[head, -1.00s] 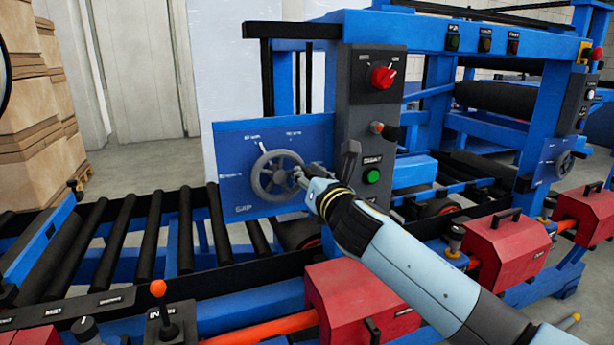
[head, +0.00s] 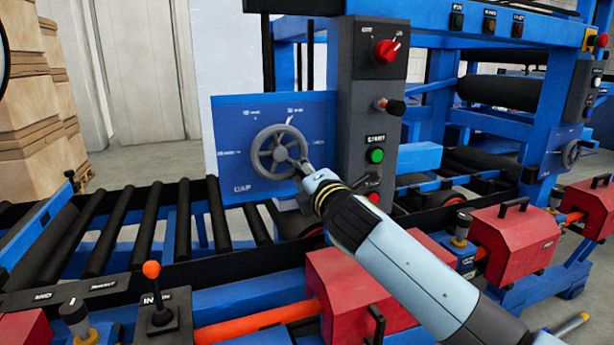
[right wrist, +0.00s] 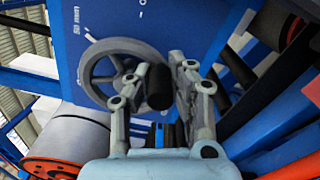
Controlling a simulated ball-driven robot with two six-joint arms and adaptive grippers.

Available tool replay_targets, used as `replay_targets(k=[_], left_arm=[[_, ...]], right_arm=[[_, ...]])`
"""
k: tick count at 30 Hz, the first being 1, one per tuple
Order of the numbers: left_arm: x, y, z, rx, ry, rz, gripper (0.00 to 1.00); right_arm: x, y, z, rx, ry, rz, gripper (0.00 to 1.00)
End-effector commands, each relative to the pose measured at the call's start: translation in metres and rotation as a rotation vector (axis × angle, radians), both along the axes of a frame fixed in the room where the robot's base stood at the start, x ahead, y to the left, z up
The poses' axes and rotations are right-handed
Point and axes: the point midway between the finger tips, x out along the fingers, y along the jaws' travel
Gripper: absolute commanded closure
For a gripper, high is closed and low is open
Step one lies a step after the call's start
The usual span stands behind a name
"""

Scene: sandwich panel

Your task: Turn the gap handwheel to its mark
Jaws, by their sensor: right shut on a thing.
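The grey spoked gap handwheel (head: 264,139) sits on a blue panel (head: 232,112) lettered GAP at lower left. White marks and labels ring it; most are too small to read. A pale pointer tip stands at the wheel's upper right, near a top mark. My right gripper (head: 304,166) is at the wheel's lower right rim, shut on its crank handle. In the right wrist view, the dark handle (right wrist: 158,88) lies between the two fingers, with the wheel (right wrist: 92,72) behind. The fingers partly hide the wheel there. My left gripper is not in view.
A grey control column (head: 357,100) with a red selector, a lever and a green START button stands close right of the wheel. Black rollers (head: 148,225) run at left. Red housings (head: 510,235) and an orange-knobbed lever (head: 152,270) are in front.

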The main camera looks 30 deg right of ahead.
Motion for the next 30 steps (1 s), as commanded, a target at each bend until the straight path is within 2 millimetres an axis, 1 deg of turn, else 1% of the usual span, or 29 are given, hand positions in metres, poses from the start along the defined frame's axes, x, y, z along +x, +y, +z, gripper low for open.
replay_targets(k=[1, 13, 24, 30], left_arm=[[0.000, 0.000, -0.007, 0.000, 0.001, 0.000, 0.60], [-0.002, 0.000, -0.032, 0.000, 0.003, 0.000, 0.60], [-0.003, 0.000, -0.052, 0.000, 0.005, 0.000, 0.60], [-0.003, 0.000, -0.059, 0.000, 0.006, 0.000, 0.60]], right_arm=[[0.000, 0.002, -0.007, 0.045, -0.007, -0.001, 1.00], [0.004, 0.018, -0.019, 0.415, -0.094, -0.001, 1.00], [0.007, 0.034, -0.023, 0.739, -0.170, -0.002, 1.00], [0.009, 0.041, -0.022, 0.872, -0.202, -0.001, 1.00]])
